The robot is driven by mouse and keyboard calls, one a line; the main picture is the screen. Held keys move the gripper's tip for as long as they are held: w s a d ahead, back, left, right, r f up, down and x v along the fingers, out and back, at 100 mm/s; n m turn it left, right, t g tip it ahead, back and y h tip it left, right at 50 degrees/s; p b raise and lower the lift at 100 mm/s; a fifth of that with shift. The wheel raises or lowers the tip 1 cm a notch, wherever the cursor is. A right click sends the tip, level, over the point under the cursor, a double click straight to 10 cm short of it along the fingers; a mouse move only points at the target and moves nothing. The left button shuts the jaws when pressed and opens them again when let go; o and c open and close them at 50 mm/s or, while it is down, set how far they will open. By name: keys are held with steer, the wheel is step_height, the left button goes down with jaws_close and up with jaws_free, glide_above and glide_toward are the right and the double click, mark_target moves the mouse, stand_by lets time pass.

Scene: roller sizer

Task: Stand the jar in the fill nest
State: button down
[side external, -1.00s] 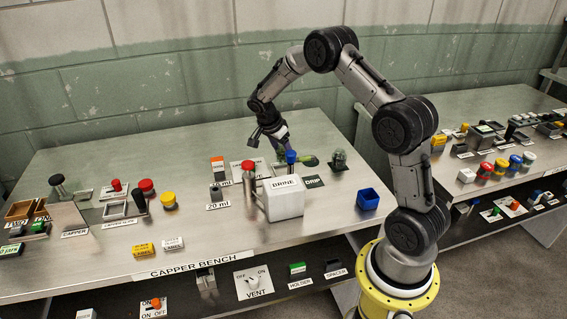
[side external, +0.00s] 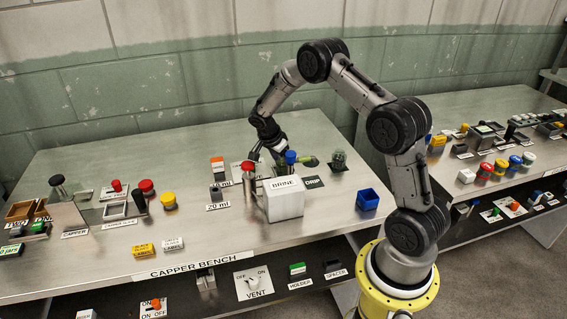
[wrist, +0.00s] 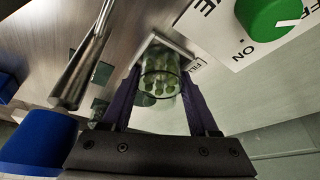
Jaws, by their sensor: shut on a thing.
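The jar (wrist: 160,82) is clear glass with several round green pieces inside. In the wrist view it sits between the two dark fingers of my gripper (wrist: 161,88), which is shut on it. The fill nest (wrist: 168,42) is a pale square frame with a partly covered label, directly beyond the jar. I cannot tell whether the jar touches its floor. In the side view my gripper (side external: 268,152) is low over the bench, behind the red-topped post, and the jar in it is hard to make out.
The white BRINE block (side external: 285,200), a blue-capped post (side external: 290,158) and a red-capped post (side external: 249,168) stand close in front of my gripper. A green knob (wrist: 274,15) is near the nest. A glass container (side external: 339,160) and blue bin (side external: 367,199) are to the right.

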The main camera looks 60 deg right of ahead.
steer(key=shift+c, duration=2.2)
jaws_free()
steer(key=shift+s+f, duration=0.15)
steer(key=shift+f, duration=0.5)
steer(key=shift+r, duration=0.25)
steer(key=a+r+n, duration=0.1)
steer(key=a+r, duration=0.2)
steer(key=r, duration=0.3)
steer(key=s+a+r+n+t, duration=0.1)
steer(key=a+r, duration=0.2)
steer(key=r, duration=0.4)
steer(key=a+r+n, duration=0.2)
steer(key=a+r, duration=0.1)
steer(key=r, duration=0.3)
steer(key=s+a+r+n+t+y, duration=0.2)
steer(key=s+a+r+n+t, duration=0.1)
steer(key=s+a+r+n, duration=0.5)
steer(key=s+a+n+t+y, duration=0.1)
steer(key=s+a+n, duration=0.3)
steer(key=s, duration=0.4)
steer(key=s+a+f+n+t+y, duration=0.1)
steer(key=s+a+n, duration=0.4)
steer(key=s, duration=0.2)
steer(key=shift+s+t, duration=0.35)
steer(key=shift+t, duration=0.05)
